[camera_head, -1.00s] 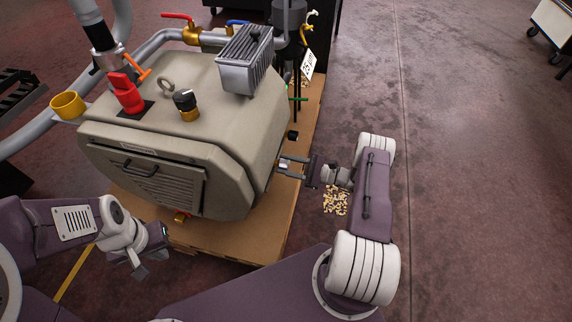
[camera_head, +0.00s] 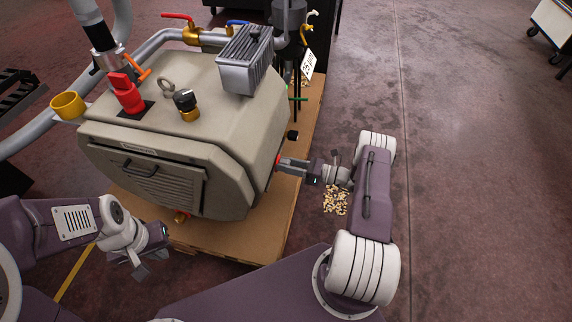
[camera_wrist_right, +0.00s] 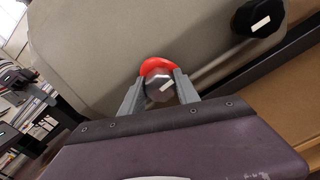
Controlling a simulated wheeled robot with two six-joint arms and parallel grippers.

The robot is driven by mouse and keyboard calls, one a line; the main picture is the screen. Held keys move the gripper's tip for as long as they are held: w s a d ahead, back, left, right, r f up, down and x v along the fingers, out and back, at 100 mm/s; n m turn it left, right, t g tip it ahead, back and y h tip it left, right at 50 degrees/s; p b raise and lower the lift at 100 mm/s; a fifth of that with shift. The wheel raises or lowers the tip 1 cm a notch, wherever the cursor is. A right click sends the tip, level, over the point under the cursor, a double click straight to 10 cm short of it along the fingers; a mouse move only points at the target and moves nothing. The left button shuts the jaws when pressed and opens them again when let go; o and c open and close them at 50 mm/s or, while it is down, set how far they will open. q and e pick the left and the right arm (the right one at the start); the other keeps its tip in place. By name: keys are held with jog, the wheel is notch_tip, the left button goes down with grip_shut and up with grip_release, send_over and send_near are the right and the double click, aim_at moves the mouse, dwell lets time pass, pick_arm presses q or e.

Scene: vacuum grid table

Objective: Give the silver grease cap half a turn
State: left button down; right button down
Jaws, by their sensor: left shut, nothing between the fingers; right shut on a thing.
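The silver grease cap (camera_wrist_right: 157,88) is a faceted grey cap with a white mark, on the side of the beige machine housing (camera_wrist_right: 110,40). A red ring (camera_wrist_right: 156,64) shows behind it, also as a small red spot in the head view (camera_head: 278,163). My right gripper (camera_wrist_right: 159,86) has one finger on each side of the cap and is shut on it. In the head view, the right gripper (camera_head: 282,165) reaches the housing's right side and hides the cap. My left gripper (camera_head: 147,264) is shut and empty, low in front of the housing.
A black knob (camera_wrist_right: 258,18) with a white mark sits near the cap on the housing. The housing stands on a brown base (camera_head: 240,243). Small pale pieces (camera_head: 336,199) lie on the floor under my right wrist. The floor to the right is clear.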

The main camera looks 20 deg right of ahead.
jog(key=shift+m, duration=0.4)
jog(key=c, duration=0.9)
grip_release()
jog(key=shift+s+d+r, duration=0.1)
jog(key=shift+s+d, duration=0.1)
jog(key=shift+d, duration=0.15)
jog(key=p+v, duration=0.2)
jog(key=v, duration=0.6)
jog(key=shift+s+d, duration=0.15)
jog(key=shift+d, duration=0.05)
